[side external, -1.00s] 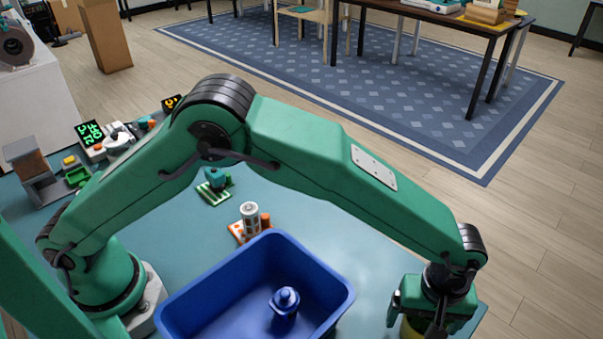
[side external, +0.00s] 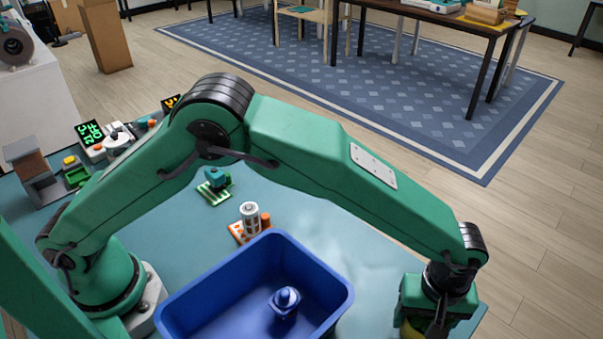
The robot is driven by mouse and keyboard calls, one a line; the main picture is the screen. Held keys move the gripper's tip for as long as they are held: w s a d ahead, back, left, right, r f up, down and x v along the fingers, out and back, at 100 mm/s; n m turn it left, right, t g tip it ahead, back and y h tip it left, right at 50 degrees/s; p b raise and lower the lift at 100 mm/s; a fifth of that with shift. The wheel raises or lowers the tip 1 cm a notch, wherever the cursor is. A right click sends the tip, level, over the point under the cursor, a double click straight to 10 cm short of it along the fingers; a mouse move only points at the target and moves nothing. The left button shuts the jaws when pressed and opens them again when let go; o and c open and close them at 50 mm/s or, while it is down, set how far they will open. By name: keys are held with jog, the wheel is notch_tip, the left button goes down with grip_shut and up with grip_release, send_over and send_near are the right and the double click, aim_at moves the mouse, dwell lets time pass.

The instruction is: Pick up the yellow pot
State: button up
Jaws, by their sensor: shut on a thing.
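The yellow pot (side external: 408,330) shows only as a small yellow patch at the bottom edge of the view, under my gripper. Most of it is hidden by the gripper and cut off by the frame. My gripper (side external: 426,329) points down at the right front part of the blue-green table and is shut on the yellow pot. I cannot tell whether the pot is touching the table.
A blue bin (side external: 178,306) with a blue knobbed object (side external: 285,301) inside stands left of my gripper. An orange board with a white cylinder (side external: 250,217) and a green board (side external: 215,193) lie behind it. The table between bin and gripper is clear.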

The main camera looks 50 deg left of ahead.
jog(key=shift+r, duration=0.7)
jog(key=r, duration=0.1)
jog(key=s+r, duration=0.1)
jog(key=r, duration=0.1)
jog(key=shift+d+r, duration=0.1)
jog(key=shift+d, duration=0.05)
jog(key=s+d+r, duration=0.1)
jog(key=s+r, duration=0.5)
jog(key=s, duration=0.4)
jog(key=shift+s+d+r, duration=0.15)
jog(key=shift+s+d, duration=0.1)
jog(key=shift+d, duration=0.15)
jog(key=shift+w, duration=0.1)
